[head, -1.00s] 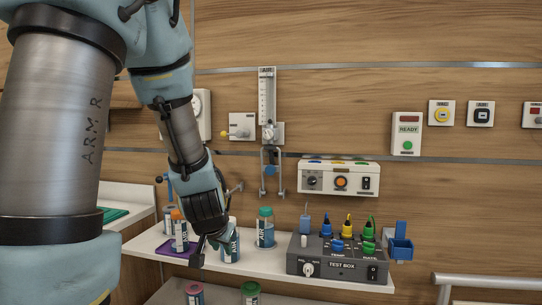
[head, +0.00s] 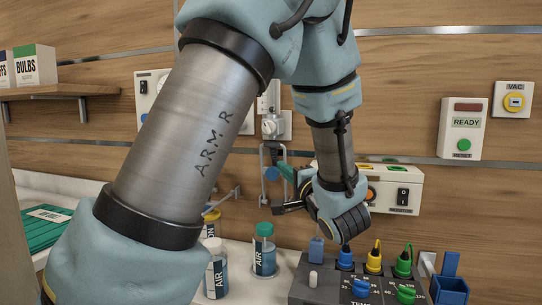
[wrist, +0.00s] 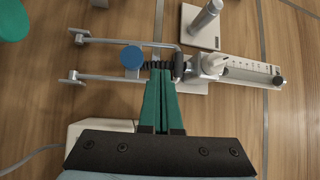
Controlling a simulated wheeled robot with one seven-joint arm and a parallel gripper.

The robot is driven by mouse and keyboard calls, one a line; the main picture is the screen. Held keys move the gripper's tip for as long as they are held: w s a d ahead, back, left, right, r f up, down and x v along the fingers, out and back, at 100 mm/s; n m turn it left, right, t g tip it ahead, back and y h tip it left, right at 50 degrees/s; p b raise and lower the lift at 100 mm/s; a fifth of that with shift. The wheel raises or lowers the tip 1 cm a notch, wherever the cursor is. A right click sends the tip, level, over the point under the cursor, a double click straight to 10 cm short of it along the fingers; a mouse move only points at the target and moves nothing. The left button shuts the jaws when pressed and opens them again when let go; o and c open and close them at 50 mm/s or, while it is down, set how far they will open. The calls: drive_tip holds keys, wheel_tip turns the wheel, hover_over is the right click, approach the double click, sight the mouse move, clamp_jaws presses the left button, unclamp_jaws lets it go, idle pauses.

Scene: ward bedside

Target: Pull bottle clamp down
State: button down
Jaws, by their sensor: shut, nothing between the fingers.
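The bottle clamp is a grey metal bracket with two prongs and a blue knob (head: 272,174), hanging below the flowmeter on the wall. In the wrist view the clamp (wrist: 108,42) lies sideways, with its blue knob (wrist: 131,57) and a dark ribbed part beside it. My gripper (head: 284,168) is at the clamp's right side in the head view. In the wrist view its green fingers (wrist: 162,74) are together, empty, with tips over the ribbed part just beside the knob. I cannot tell whether they touch it. My arm hides part of the wall.
The flowmeter (wrist: 252,72) adjoins the clamp. Below stand an AIR bottle with a green cap (head: 264,256) and another labelled bottle (head: 216,270). The grey test box (head: 330,282) with coloured plugs sits at right, under my gripper. A white control panel (head: 410,190) is behind my wrist.

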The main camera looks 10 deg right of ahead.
sight(268, 168)
drive_tip(key=p+x, duration=0.2)
drive_tip(key=x, duration=0.8)
drive_tip(key=shift+f, duration=0.1)
idle(0.4)
